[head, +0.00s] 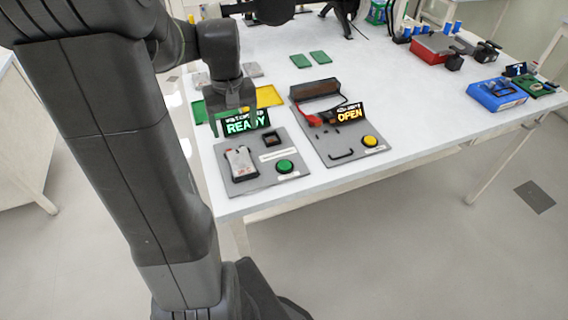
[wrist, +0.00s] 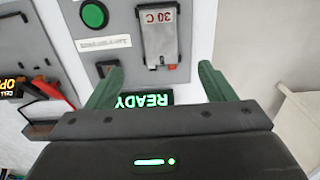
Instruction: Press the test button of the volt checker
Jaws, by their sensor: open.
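A grey panel (head: 262,185) with a lit READY display (head: 245,125) lies near the table's front-left corner; it looks like the volt checker, but its small upper text is unreadable. It carries a round green button (head: 285,166), a small dark socket (head: 271,139) and a grey-white block (head: 241,162) marked "30 C" in the wrist view. The green button (wrist: 95,14) also shows at the wrist view's top left, apart from the fingers. My gripper (wrist: 160,72) is open and empty, over the display end of the panel.
A second grey panel (head: 330,155) to the right has an OPEN display (head: 350,114), a yellow button (head: 370,141), a black handle and a black-and-red part. Yellow and green trays (head: 268,97) lie behind. The table's front edge is close to both panels.

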